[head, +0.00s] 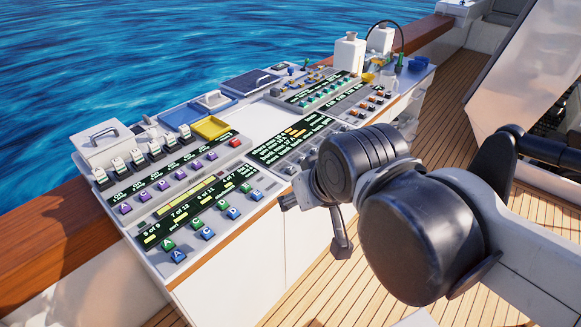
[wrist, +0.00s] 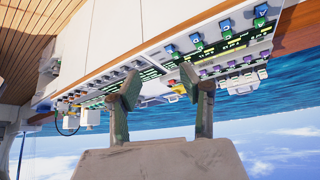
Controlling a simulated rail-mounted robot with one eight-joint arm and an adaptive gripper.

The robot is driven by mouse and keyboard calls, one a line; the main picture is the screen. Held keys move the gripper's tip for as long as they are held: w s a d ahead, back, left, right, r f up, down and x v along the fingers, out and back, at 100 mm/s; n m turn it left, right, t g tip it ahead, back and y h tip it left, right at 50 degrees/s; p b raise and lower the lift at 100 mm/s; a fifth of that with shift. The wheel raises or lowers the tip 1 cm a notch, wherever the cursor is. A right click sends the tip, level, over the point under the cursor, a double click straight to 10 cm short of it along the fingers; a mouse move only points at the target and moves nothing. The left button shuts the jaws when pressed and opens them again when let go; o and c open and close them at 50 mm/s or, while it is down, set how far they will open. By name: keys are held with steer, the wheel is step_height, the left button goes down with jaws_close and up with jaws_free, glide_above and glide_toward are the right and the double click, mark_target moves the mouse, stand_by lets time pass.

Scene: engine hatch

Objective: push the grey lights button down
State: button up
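A row of small grey buttons (head: 291,170) lies along the front edge of a dark display panel (head: 290,140) in the middle of the console. I cannot read which one is the lights button. My gripper (head: 314,222) hangs in front of the console, to the right of and below these buttons in the head view. My arm's wrist hides part of that row's right end. In the wrist view, which is upside down, my gripper (wrist: 160,80) has its two fingers well apart with nothing between them. The grey buttons (wrist: 98,82) show left of the fingers, apart from them.
Purple buttons (head: 163,185), green and blue lettered buttons (head: 208,234) and a red button (head: 235,143) sit on the left panels. The wooden deck (head: 330,300) in front is open.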

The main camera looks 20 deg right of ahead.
jaws_close()
stand_by(1.4)
